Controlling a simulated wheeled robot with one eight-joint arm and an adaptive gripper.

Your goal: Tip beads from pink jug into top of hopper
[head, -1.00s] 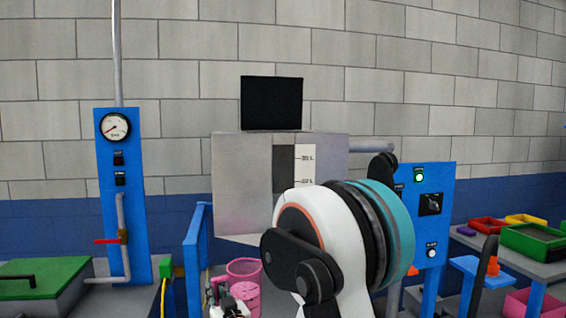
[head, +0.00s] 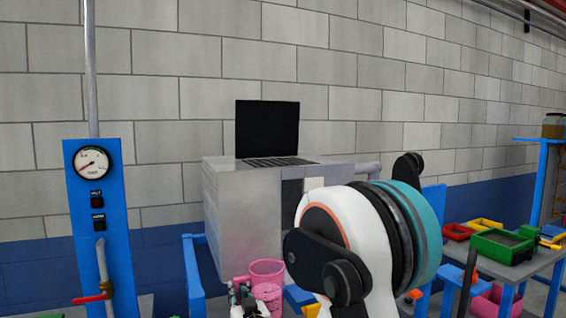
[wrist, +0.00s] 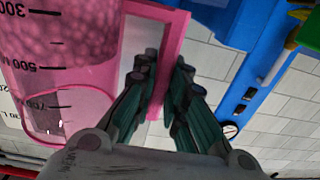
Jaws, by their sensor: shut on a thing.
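The pink jug (head: 267,283) is see-through and stands upright in the head view, low in front of the hopper; its base is cut off. In the wrist view the jug (wrist: 95,75) shows measuring marks, and pink beads (wrist: 65,30) fill part of it. My gripper (wrist: 162,66) is shut on the jug's pink handle (wrist: 172,35). The hopper (head: 228,200) is a grey metal box with its black lid (head: 267,129) standing open at the back. A dark grille (head: 278,162) shows on its top. The jug is below the hopper's top. My arm hides the hopper's lower right.
A blue gauge panel (head: 97,215) with a red-handled valve stands left of the hopper. A blue rail (head: 192,270) runs by the hopper's left side. At right, a table (head: 535,268) holds several coloured trays. The space above the hopper's top is clear.

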